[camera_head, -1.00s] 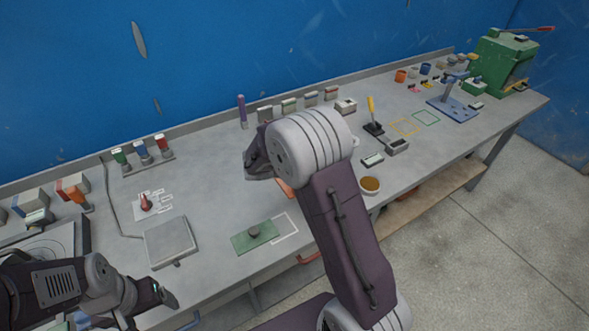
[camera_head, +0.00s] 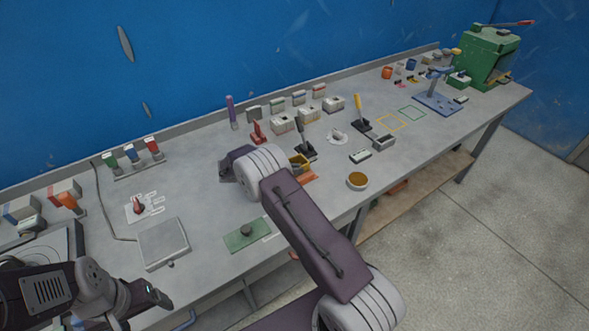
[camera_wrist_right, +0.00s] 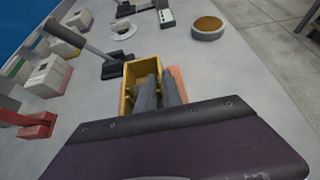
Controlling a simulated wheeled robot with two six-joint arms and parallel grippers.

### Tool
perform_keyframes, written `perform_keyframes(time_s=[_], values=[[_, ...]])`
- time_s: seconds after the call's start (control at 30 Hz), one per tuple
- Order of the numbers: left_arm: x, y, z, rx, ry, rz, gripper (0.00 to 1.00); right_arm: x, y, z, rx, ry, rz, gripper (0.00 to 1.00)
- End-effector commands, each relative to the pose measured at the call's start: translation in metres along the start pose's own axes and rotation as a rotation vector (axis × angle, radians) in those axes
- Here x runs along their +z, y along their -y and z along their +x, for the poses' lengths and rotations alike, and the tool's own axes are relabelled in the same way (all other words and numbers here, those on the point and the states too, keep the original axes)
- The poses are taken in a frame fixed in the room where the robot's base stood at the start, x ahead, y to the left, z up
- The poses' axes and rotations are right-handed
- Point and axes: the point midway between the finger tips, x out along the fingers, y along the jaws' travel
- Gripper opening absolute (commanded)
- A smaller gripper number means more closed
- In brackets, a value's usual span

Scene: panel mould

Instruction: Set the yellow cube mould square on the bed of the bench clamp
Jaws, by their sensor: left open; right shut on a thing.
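The yellow cube mould (camera_head: 300,162) is an open-topped box near the bench's front middle, beside an orange patch (camera_head: 308,178). In the right wrist view the mould (camera_wrist_right: 128,92) stands in front of my right gripper (camera_wrist_right: 160,92). The gripper's grey fingers are shut on it, one seemingly inside and one outside a wall. In the head view my arm hides those fingers. I cannot tell for certain which fixture is the bench clamp; a blue-based stand with a post (camera_head: 437,100) is at the far right. My left gripper (camera_head: 158,298) is open and empty at lower left.
A black-handled lever device (camera_head: 306,152) and a yellow-handled one (camera_head: 361,122) stand behind the mould. A dish of brown material (camera_head: 357,180) sits to its right. Yellow (camera_head: 392,121) and green (camera_head: 412,114) outlines mark clear bench. A green press (camera_head: 484,58) stands far right.

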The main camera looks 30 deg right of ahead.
Motion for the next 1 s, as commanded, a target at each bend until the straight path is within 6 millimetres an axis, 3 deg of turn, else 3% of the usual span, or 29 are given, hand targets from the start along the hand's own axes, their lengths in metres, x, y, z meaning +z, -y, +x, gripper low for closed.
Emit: perform_keyframes(time_s=[0.37, 0.4, 0.47, 1.0], values=[[0.0003, 0.0001, 0.0034, 0.000, 0.000, 0.000, 0.80, -0.0052, -0.0004, 0.0030, 0.001, 0.001, 0.002, 0.00], [0.0003, 0.0001, 0.0028, 0.000, 0.000, 0.000, 0.80, -0.0052, -0.0002, 0.0029, 0.001, 0.000, 0.002, 0.15], [0.0002, 0.0000, 0.0022, 0.000, 0.000, 0.000, 0.80, -0.0048, -0.0001, 0.0027, 0.000, 0.000, 0.002, 0.32], [0.0001, 0.0000, 0.0014, 0.000, 0.000, 0.000, 0.80, -0.0058, 0.0027, 0.0032, -0.008, -0.002, -0.001, 0.32]])
